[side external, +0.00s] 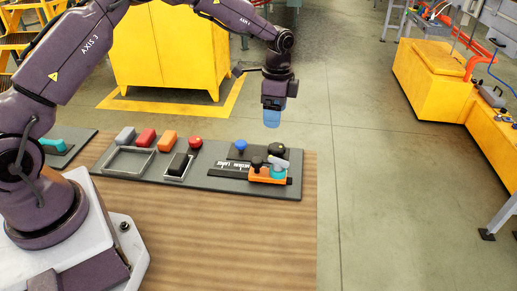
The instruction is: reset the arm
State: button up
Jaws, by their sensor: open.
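My gripper (272,118), with blue fingers, points down above the back right part of the dark board (215,182) and touches nothing. It is open and empty; the gap between its fingers is hard to see from this side. My arm reaches over from the left. Below the gripper, an orange tray (262,179) sits at the right end of the board, with a teal piece (278,171), a grey piece (279,162) and a dark round piece on or beside it.
The board lies on a wooden table (230,240) and also bears a grey block (126,135), a red block (146,137), an orange block (168,140), a black block (179,163) and round knobs. Yellow cabinets (160,60) stand behind. Air around the gripper is clear.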

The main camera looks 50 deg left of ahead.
jog(key=s+d+r+n+t, duration=0.1)
jog(key=s+r+n+t, duration=0.1)
jog(key=s+r, duration=0.5)
jog(key=s+d+r+n+t, duration=0.1)
jog(key=s+r+n, duration=0.3)
jog(key=s, duration=0.9)
jog(key=s+d+r+n+t, duration=0.1)
jog(key=s+r+n+t, duration=0.2)
jog(key=s+r, duration=0.6)
jog(key=shift+s+d+r+n, duration=0.3)
jog(key=shift+s+n, duration=0.3)
jog(key=shift+s, duration=0.15)
